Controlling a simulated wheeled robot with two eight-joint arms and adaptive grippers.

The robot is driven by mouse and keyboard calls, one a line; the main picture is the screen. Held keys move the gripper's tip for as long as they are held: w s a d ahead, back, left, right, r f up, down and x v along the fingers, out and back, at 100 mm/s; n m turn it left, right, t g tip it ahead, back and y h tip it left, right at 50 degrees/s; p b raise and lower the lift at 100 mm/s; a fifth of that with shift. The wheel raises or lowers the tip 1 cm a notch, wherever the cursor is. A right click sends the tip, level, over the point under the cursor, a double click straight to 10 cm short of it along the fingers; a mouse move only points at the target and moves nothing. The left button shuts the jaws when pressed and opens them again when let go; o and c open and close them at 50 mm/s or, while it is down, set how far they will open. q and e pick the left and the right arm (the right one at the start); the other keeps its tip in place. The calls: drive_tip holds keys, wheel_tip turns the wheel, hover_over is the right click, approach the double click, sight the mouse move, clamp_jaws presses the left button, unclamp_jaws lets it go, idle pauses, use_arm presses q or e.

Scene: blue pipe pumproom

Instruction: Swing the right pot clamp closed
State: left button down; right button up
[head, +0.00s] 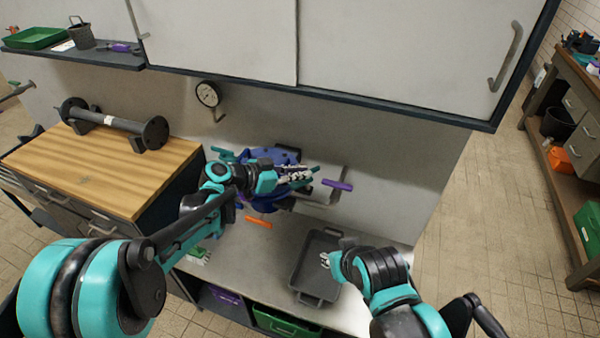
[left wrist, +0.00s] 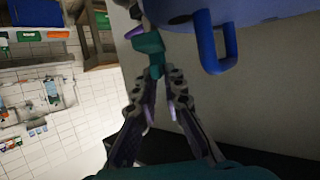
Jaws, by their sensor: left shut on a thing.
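The blue pot (head: 285,155) sits on the grey bench against the cabinet wall, partly hidden by my left arm. Its blue body and a blue loop handle (left wrist: 231,42) show at the top of the left wrist view. My left gripper (head: 308,173) reaches across the pot's front to its right side. It is shut on a teal clamp (left wrist: 149,45), which sits between the fingertips in the left wrist view. The clamp's tip shows small beyond the fingers in the head view. My right gripper (head: 326,260) is over the dark tray, apart from the pot; its opening is too small to judge.
A purple handle (head: 337,185) sticks out right of the left fingertips. An orange handle (head: 258,222) and another teal handle (head: 222,153) surround the pot. A dark grey tray (head: 303,284) lies on the bench in front. A pressure gauge (head: 208,94) is on the wall behind.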

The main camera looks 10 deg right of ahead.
use_arm(q)
drive_tip(key=c, duration=1.6)
unclamp_jaws()
drive_tip(key=shift+f, duration=0.1)
drive_tip(key=v, duration=1.2)
